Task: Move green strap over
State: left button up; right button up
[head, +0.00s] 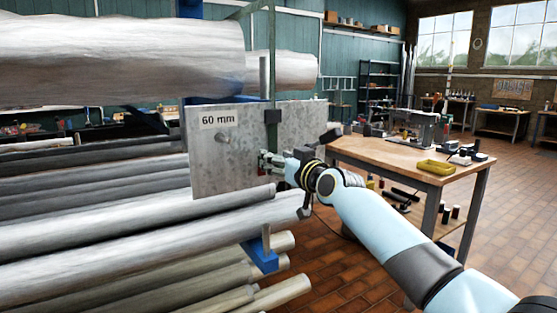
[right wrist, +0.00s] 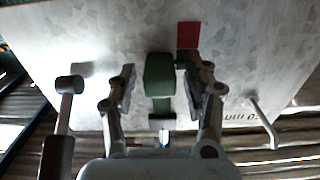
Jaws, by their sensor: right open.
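The green strap (head: 272,60) hangs down in front of the metal plate marked 60 mm (head: 235,165) in the head view. A dark block sits low on it, at the plate's upper part. My right gripper (head: 266,161) is below that block, close to the plate's face. In the right wrist view a green piece (right wrist: 159,76), seemingly the strap's lower end, lies between the two spread fingers of my right gripper (right wrist: 160,88), with a gap on each side. The fingers are open and not closed on it. My left gripper is out of view.
A red patch (right wrist: 188,35) marks the plate. Long metal bars (head: 100,230) lie on the rack at left, with a blue rack arm (head: 262,258) below. A wooden workbench (head: 400,155) stands at right.

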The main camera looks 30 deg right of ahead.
jog(key=shift+s, duration=0.1)
jog(key=s+d, duration=0.1)
jog(key=s, duration=1)
jog(key=shift+s, duration=0.4)
jog(key=s+d+f+m+g+h+b, duration=0.1)
jog(key=s+f+g, duration=0.35)
jog(key=f, duration=1.05)
jog(key=s+f+g+b, duration=0.2)
jog(key=s+f, duration=0.6)
jog(key=f, duration=0.7)
jog(key=s+d+f+m+g+h+b, duration=0.1)
jog(key=s+f+g, duration=0.35)
jog(key=f, duration=1.05)
jog(key=s+a+f+g, duration=0.1)
jog(key=s+f+g, duration=0.1)
jog(key=s+f, duration=0.5)
jog(key=s+a+f+n+g+b, duration=0.1)
jog(key=s+f, duration=0.5)
jog(key=s, duration=1.2)
jog(key=s+f+g, duration=0.3)
jog(key=s+f, duration=0.4)
jog(key=s, duration=0.6)
jog(key=shift+a+f+n+b, duration=0.3)
jog(key=shift+a+b, duration=0.05)
jog(key=shift+a, duration=0.05)
